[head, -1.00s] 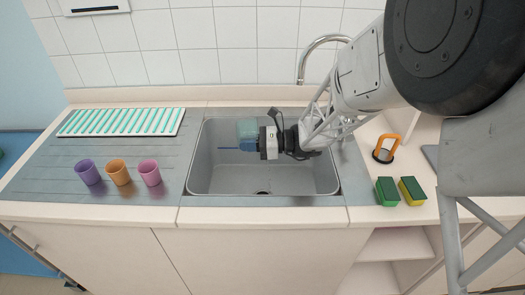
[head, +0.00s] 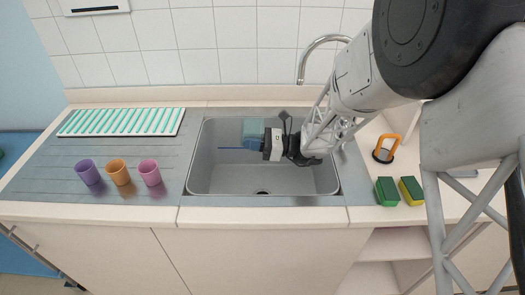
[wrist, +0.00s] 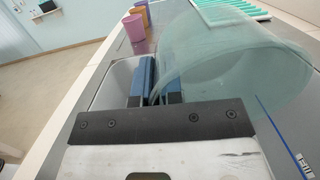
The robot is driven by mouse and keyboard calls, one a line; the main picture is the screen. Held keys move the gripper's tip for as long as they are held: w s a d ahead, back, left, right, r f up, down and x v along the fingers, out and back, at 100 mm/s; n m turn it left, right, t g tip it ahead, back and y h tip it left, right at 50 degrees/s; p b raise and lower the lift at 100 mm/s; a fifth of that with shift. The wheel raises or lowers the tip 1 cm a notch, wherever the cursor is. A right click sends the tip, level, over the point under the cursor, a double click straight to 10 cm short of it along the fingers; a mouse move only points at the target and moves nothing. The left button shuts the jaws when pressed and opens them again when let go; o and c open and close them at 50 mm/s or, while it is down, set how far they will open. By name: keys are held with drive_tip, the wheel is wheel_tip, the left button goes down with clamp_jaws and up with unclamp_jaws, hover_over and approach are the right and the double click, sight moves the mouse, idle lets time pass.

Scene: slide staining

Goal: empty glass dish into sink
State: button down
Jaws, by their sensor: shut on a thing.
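The glass dish (head: 253,128) is pale teal and see-through. It is held over the sink (head: 225,177), and in the head view it is partly hidden by my gripper. In the wrist view the dish (wrist: 235,62) looks tilted on its side, its wide round form reaching up and right from the fingers. My gripper (head: 256,143) is shut on the dish wall; its blue fingers (wrist: 160,82) show on either side of the glass in the wrist view. I cannot make out any liquid in the dish. The sink floor below looks bare apart from the drain.
Purple (head: 89,172), orange (head: 119,172) and pink (head: 149,172) cups stand on the drainboard left of the sink. A green-striped rack (head: 122,122) lies behind them. The faucet (head: 318,42) rises behind the sink. Two sponges (head: 387,191) and an orange-handled object (head: 385,150) are at right.

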drive_tip(key=a+h, duration=0.1)
drive_tip(key=f+h, duration=0.1)
drive_tip(key=h, duration=0.1)
drive_tip(key=shift+s+a+h, duration=0.1)
drive_tip(key=shift+a+h, duration=0.2)
drive_tip(key=shift+a, duration=0.05)
drive_tip(key=shift+a+f+h, duration=0.1)
drive_tip(key=shift+a+h, duration=0.15)
drive_tip(key=shift+h, duration=0.05)
drive_tip(key=shift+a, duration=0.15)
drive_tip(key=a+f+h, duration=0.7)
drive_tip(key=a+h, duration=0.1)
drive_tip(key=h, duration=0.7)
drive_tip(key=shift+s+f+n+t, duration=0.2)
drive_tip(key=shift+f+n+t, duration=0.1)
drive_tip(key=shift+f+n, duration=0.1)
idle(1.7)
drive_tip(key=shift+a, duration=0.1)
idle(1.2)
